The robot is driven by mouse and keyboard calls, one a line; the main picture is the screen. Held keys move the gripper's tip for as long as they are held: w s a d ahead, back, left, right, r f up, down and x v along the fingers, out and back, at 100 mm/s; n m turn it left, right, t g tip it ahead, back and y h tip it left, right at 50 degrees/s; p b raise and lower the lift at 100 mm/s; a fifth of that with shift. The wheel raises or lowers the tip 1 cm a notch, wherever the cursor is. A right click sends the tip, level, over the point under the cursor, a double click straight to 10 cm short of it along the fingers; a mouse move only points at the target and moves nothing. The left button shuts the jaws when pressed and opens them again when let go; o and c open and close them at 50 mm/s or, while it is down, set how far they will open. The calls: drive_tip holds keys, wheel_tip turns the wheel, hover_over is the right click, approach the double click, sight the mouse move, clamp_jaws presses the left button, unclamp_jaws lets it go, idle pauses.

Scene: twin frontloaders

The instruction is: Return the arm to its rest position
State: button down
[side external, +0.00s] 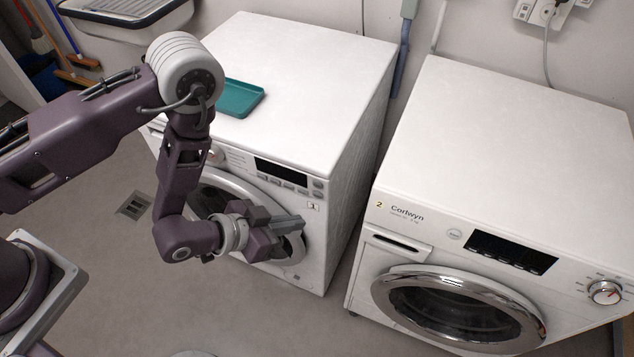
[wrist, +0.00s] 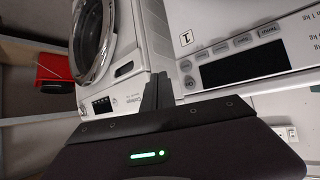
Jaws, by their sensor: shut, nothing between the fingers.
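My gripper (side external: 297,224) is shut and empty. It is in front of the left washing machine (side external: 345,150), near that machine's round door, and its fingers point right. I cannot tell whether the fingers touch the machine. My arm is bent down from an elbow above the left machine's front edge. In the wrist view my gripper's closed dark fingers (wrist: 158,92) show at the middle, with the left machine's panel and its label 1 (wrist: 186,38) to the right.
The right washing machine (side external: 520,130), marked 2, stands beside the left one across a narrow gap. Its chrome-ringed door (side external: 385,285) looks shut. A teal tray (side external: 240,98) lies on the left machine. A sink (side external: 120,12) is at the back left. Grey floor (side external: 110,260) is clear in front.

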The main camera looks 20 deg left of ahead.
drive_tip(key=w+a+r+n+y, duration=0.2)
drive_tip(key=a+r, duration=0.3)
drive_tip(key=r, duration=0.6)
drive_tip(key=w+a+r+n+y, duration=0.1)
drive_tip(key=w+a+r, duration=0.3)
drive_tip(key=r, duration=0.8)
drive_tip(key=s+a+r+n+g+y, duration=0.1)
drive_tip(key=s+a+r+g+y, duration=0.1)
drive_tip(key=s+a+r, duration=0.6)
drive_tip(key=s+a+r+n, duration=0.1)
drive_tip(key=s, duration=0.7)
drive_tip(key=s+a+r+n+g, duration=0.1)
drive_tip(key=s+a+r, duration=0.1)
drive_tip(key=s, duration=0.7)
drive_tip(key=shift+s+a+r+g+y, duration=0.2)
drive_tip(key=shift+a+r+g+y, duration=0.05)
drive_tip(key=shift+g+y, duration=0.05)
